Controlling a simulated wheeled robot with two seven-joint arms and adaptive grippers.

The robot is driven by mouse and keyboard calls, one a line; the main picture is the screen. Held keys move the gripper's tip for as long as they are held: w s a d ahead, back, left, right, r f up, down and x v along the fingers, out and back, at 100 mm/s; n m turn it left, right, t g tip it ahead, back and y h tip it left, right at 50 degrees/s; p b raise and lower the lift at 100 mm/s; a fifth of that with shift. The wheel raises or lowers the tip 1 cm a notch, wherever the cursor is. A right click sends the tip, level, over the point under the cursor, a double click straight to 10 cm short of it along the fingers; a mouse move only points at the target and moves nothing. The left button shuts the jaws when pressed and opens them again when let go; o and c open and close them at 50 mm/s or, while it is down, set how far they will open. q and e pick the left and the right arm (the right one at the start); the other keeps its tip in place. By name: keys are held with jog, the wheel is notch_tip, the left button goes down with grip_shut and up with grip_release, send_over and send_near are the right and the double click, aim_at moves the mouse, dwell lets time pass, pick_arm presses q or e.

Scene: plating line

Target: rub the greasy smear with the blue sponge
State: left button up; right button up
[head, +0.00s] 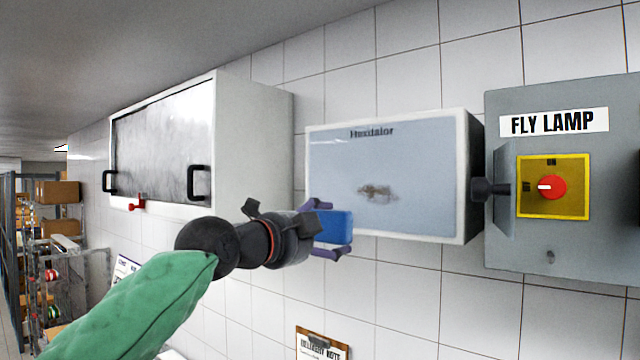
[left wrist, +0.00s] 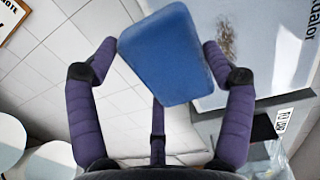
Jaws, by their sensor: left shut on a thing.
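A brown greasy smear (head: 376,191) is on the pale blue front panel of a white-edged box (head: 330,165) on the tiled wall. My left gripper (head: 331,230) is shut on the blue sponge (head: 338,227), to the lower left of the smear. In the left wrist view the blue sponge (left wrist: 168,55) sits between the purple fingers of the left gripper (left wrist: 172,70). The smear also shows there (left wrist: 226,38), just past the sponge's edge and not covered by it. I cannot tell whether the sponge touches the panel. My right gripper is not in view.
A white wall cabinet (head: 255,150) with black handles hangs to the left. A grey FLY LAMP box (head: 520,235) with a red knob (head: 552,187) is close on the right. A clipboard (head: 322,345) hangs below. Shelving with boxes stands far left.

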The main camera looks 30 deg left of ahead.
aim_at(405, 199)
pick_arm(q)
notch_tip(405, 199, up, 6)
jog(key=s+p, duration=0.1)
jog(key=s, duration=0.1)
jog(key=shift+t, duration=0.3)
jog(key=shift+w+d+p, duration=0.2)
jog(key=shift+w+p, duration=0.1)
jog(key=shift+w, duration=0.7)
jog(key=shift+w+d+p, duration=0.15)
jog(key=shift+w+p, duration=0.2)
jog(key=shift+w, duration=0.7)
jog(key=shift+w+d+p, duration=0.2)
jog(key=shift+w+p, duration=0.1)
jog(key=shift+w, duration=0.7)
jog(key=shift+w+d, duration=0.1)
jog(key=shift+w, duration=0.9)
jog(key=shift+h, duration=0.3)
jog(key=shift+s+d+p, duration=0.15)
jog(key=shift+d+p, duration=0.15)
jog(key=shift+d, duration=2.5)
jog(key=shift+s+d+f+b, duration=0.15)
jog(key=shift+d+b, duration=0.4)
jog(key=shift+d, duration=1.9)
